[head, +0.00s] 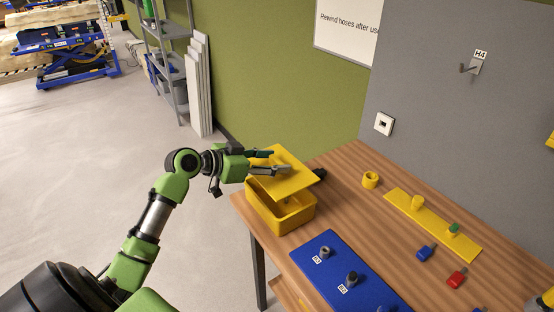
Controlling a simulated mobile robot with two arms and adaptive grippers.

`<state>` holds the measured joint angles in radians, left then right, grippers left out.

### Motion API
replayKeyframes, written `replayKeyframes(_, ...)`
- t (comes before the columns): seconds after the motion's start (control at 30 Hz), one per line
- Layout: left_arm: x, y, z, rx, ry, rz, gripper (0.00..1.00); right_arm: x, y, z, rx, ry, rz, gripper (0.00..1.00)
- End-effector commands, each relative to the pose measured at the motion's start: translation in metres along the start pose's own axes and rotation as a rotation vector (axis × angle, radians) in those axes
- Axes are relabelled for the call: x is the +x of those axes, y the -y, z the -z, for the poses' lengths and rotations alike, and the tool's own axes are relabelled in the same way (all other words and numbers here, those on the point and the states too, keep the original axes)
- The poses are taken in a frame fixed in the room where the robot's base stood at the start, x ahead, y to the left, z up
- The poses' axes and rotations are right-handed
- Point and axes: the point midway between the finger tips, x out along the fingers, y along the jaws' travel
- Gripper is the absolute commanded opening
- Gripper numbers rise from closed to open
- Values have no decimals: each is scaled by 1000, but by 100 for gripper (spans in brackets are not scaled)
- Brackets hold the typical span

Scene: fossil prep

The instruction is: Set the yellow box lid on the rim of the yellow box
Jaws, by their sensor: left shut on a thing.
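The yellow box (290,222) stands open near the left corner of the wooden table. The yellow box lid (291,182) is a flat yellow plate above the box, slightly tilted, with a gap between it and the rim at the front. My left gripper (274,162) reaches in from the left and is shut on the lid, with its fingers over the lid's top. The grip itself is partly hidden by the fingers. Whether the lid's far side touches the rim cannot be told.
A blue board (345,268) with labelled pegs lies in front of the box on the table (345,195). To the right are a yellow ring (370,180), a yellow strip (440,228) with pegs, a blue piece (426,252) and a red piece (457,279). A grey wall stands behind.

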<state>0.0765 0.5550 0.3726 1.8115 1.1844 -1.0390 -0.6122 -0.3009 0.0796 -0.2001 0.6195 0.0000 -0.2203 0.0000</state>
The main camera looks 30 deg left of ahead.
Motion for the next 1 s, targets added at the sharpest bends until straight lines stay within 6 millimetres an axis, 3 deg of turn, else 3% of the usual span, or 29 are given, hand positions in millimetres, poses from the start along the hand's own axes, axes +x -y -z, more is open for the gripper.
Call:
replayKeyframes(0.23,0,0,-3,6,1,0,9,4,0,1,0,-2,0,66)
replayKeyframes(0.7,20,0,-50,2,0,-1,9,46,1,-3,0,-1,0,66)
replayKeyframes(1.0,21,0,-54,3,-1,-1,9,49,1,-3,0,-2,0,66)
